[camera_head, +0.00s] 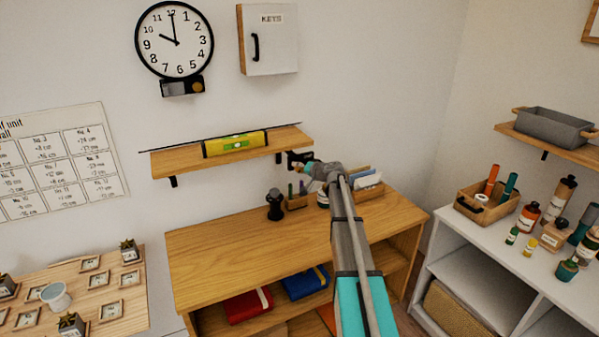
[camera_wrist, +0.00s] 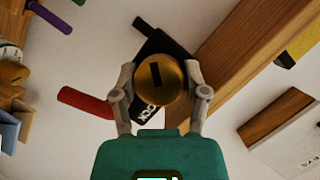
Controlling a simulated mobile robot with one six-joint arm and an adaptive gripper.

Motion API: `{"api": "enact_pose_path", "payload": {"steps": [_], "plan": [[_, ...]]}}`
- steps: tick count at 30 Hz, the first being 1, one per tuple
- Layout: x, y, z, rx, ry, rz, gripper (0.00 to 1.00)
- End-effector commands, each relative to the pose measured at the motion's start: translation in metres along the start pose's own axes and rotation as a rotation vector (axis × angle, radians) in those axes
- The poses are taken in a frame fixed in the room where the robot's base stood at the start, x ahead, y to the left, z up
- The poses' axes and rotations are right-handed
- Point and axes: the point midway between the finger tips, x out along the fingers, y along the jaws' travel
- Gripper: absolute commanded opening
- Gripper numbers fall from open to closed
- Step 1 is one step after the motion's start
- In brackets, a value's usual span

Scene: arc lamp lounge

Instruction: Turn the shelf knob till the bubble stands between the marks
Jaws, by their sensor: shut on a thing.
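The wooden shelf (camera_head: 180,161) is on the back wall. A yellow spirit level (camera_head: 255,139) with a green vial lies on it. The bubble and marks are too small to read. The round brass knob (camera_wrist: 158,84), with a dark slot in its face, sits on a black bracket (camera_wrist: 178,50) beneath the shelf's right end. My gripper (camera_wrist: 160,70) is shut on the knob, one finger on each side of it. In the head view, my gripper (camera_head: 306,168) and arm hide most of the knob. The level's yellow edge (camera_wrist: 304,40) shows in the wrist view.
A wooden cabinet (camera_head: 215,245) stands below, with a black object (camera_head: 275,204) and a wooden organizer (camera_head: 370,191) near my arm. A clock (camera_head: 174,40) and a key box (camera_head: 270,40) hang above the shelf. The cabinet's left top is clear.

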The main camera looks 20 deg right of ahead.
Motion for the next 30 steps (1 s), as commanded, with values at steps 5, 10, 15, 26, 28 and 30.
{"api": "enact_pose_path", "payload": {"steps": [5, 10, 15, 26, 28, 30], "plan": [[0.0007, 0.0023, 0.0014, 0.138, -0.007, -0.056, 0.11], [0.0003, 0.0018, 0.0011, 0.236, -0.012, -0.096, 0.11], [-0.0002, 0.001, 0.0004, 0.296, -0.013, -0.119, 0.11], [-0.0006, 0.0002, -0.0002, 0.323, -0.015, -0.13, 0.11], [-0.0006, 0.0002, -0.0002, 0.323, -0.015, -0.13, 0.11], [-0.0006, 0.0002, -0.0003, 0.322, -0.014, -0.13, 0.11]]}}
